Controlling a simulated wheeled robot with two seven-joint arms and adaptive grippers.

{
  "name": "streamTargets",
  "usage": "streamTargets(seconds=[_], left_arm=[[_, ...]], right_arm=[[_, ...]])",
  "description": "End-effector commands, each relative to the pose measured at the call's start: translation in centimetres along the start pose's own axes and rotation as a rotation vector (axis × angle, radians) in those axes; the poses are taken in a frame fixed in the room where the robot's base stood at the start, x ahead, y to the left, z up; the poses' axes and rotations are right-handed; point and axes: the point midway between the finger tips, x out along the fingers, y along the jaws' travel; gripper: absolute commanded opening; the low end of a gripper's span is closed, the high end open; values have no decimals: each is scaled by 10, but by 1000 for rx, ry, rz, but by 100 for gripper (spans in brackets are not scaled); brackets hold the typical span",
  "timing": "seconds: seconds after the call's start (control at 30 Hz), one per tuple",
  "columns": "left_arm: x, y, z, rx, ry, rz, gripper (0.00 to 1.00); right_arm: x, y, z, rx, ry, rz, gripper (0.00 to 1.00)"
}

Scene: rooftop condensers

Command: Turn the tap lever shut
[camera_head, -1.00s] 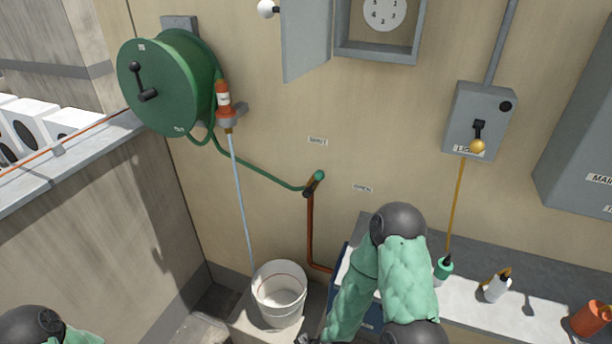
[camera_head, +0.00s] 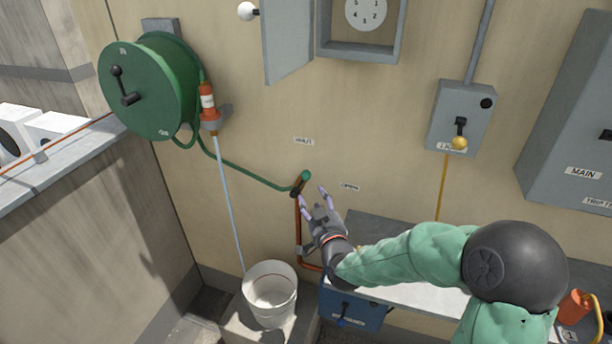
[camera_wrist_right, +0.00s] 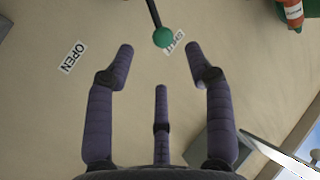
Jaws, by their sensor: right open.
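The tap on the wall has a short dark lever with a green end, the tap lever (camera_head: 305,176), above a copper pipe (camera_head: 298,225). In the head view the green end points up and to the right. My right gripper (camera_head: 314,195) is open and empty, just below and right of the tap, its fingers toward it. In the right wrist view the lever's green ball (camera_wrist_right: 162,37) appears between the open fingertips of my right gripper (camera_wrist_right: 159,50), beyond them; I see no contact. An OPEN label (camera_wrist_right: 74,56) is at left there. My left gripper is out of view.
A pale stream runs from the orange nozzle (camera_head: 208,105) into the white bucket (camera_head: 270,290). The green hose reel (camera_head: 150,85) hangs at left. A grey switch box (camera_head: 461,115) and a grey MAIN cabinet (camera_head: 575,150) are at right. A blue box (camera_head: 350,310) stands below my right forearm.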

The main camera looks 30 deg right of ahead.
Motion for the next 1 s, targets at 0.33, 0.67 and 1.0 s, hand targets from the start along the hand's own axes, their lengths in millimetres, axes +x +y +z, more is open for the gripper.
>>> streamTargets(seconds=[0.33, 0.67, 1.0], left_arm=[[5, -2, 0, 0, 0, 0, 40], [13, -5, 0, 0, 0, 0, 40], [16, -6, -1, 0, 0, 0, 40]], right_arm=[[30, 2, -9, -3, 26, 4, 54], [85, 2, -11, -2, 26, 4, 54], [107, 2, -12, -2, 26, 4, 54]])
